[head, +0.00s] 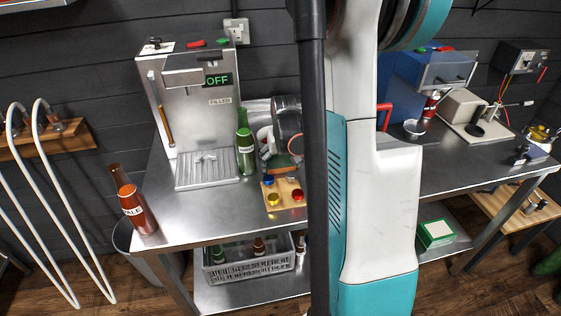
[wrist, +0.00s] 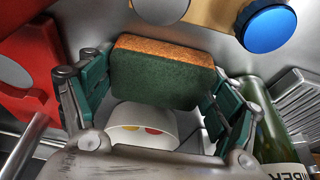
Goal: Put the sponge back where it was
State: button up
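The sponge (wrist: 165,75) is a block with a dark green face and an orange-brown top layer. In the wrist view it sits between the green pads of my gripper (wrist: 162,88), with one pad against each end and no clear gap. In the head view the sponge (head: 284,161) shows partly beneath my gripper (head: 280,145), just behind a small wooden board. My arm covers much of that area. The frames do not show clearly whether the sponge is clear of the table.
A white bowl (wrist: 140,124) is partly hidden behind the sponge. A green bottle (head: 245,145) stands close by on the left, before the filler machine (head: 195,95). The wooden board (head: 282,195) carries coloured caps. A brown bottle (head: 132,203) stands at the table's left edge; the table front between is clear.

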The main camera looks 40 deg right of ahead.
jog(key=shift+r, duration=0.1)
jog(key=p+v, duration=0.4)
jog(key=v, duration=0.8)
jog(key=shift+r, duration=0.1)
dwell(0.4)
